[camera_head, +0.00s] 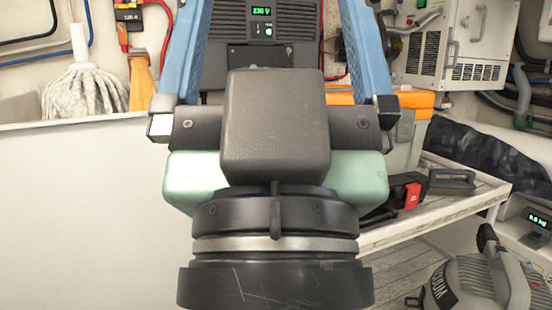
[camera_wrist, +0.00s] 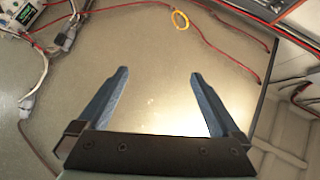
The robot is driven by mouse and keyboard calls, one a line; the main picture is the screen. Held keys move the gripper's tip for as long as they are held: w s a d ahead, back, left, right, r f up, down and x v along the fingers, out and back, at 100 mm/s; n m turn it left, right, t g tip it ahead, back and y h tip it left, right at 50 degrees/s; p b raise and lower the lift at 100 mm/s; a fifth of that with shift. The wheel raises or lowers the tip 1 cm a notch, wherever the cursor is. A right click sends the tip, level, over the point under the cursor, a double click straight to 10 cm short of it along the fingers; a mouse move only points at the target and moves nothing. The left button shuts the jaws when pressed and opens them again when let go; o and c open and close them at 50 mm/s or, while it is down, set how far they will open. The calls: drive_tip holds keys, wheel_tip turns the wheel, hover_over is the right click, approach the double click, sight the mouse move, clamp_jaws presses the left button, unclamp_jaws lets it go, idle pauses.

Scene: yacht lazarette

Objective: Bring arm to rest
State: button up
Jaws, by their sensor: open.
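My gripper (camera_wrist: 158,82) is open in the wrist view. Its two blue fingers stand wide apart with nothing between them. A flat greyish panel or surface fills the view beyond the fingertips; I cannot tell how far off it is. In the head view my arm's wrist covers the middle of the picture, and the blue fingers extend upward out of frame on both sides of a dark unit (camera_head: 262,55) with a green "230 V" display. The fingertips are out of sight in the head view.
A mop head (camera_head: 84,92) stands at the left behind a white panel (camera_head: 80,215). An orange-lidded box (camera_head: 415,100) and a slatted shelf (camera_head: 455,190) lie at right. A grey machine (camera_head: 470,285) stands lower right. In the wrist view, red cables and a yellow ring (camera_wrist: 180,20) lie beyond the fingers.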

wheel_tip(320, 180, up, 19)
drive_tip(key=p, duration=1.6)
drive_tip(key=shift+r+p, duration=0.1)
drive_tip(key=shift+p, duration=0.3)
drive_tip(key=shift+c, duration=0.2)
